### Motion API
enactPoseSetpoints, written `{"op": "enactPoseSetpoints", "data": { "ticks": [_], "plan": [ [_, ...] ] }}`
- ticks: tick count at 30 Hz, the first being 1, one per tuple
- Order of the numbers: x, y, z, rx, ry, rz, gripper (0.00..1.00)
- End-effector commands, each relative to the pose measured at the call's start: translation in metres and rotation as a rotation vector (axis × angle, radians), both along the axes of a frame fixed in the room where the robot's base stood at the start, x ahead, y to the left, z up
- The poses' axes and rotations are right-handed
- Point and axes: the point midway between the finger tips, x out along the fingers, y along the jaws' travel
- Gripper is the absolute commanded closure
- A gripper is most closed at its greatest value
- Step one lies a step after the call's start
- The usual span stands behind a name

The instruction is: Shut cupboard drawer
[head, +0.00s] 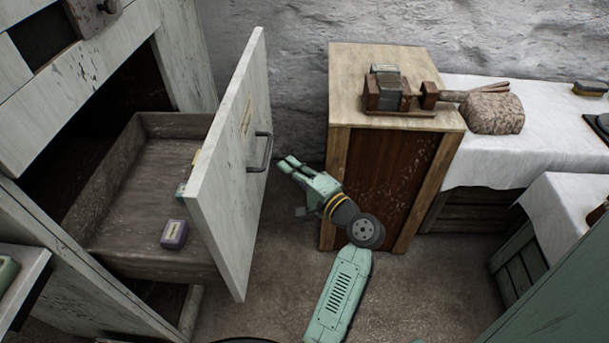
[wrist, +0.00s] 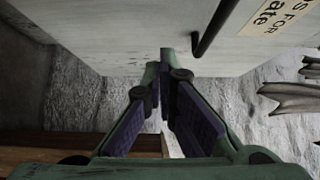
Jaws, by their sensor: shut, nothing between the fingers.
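The cupboard drawer (head: 150,190) is pulled far out of the pale, worn cupboard (head: 180,50). Its tall whitish front panel (head: 235,170) faces right and carries a dark bar handle (head: 260,152) and a label. My gripper (head: 284,162) is shut and empty, just right of the panel near the handle, with its fingers pointing toward the panel. In the wrist view the shut fingertips (wrist: 165,55) are close in front of the panel (wrist: 120,30), beside the handle (wrist: 212,30). I cannot tell whether they touch it.
A purple box (head: 174,234) and other small items lie in the drawer. A wooden cabinet (head: 385,180) stands right of my arm, with a wooden device (head: 400,92) on top. A table with a white cloth (head: 450,150) is farther right. Bare floor shows below the drawer.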

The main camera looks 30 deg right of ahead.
Motion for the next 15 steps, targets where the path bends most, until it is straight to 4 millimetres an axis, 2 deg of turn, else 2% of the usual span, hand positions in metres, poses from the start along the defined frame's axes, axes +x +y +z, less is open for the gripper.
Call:
{"op": "enactPoseSetpoints", "data": {
  "ticks": [1,3,9,15],
  "plan": [
    [0.011,0.003,0.003,0.001,-0.002,0.002,1.00],
    [0.020,0.010,0.001,0.000,0.003,0.004,1.00],
    [0.033,0.030,0.000,0.000,0.002,0.001,1.00],
    [0.036,0.036,0.000,0.000,0.000,-0.001,1.00]
  ]
}}
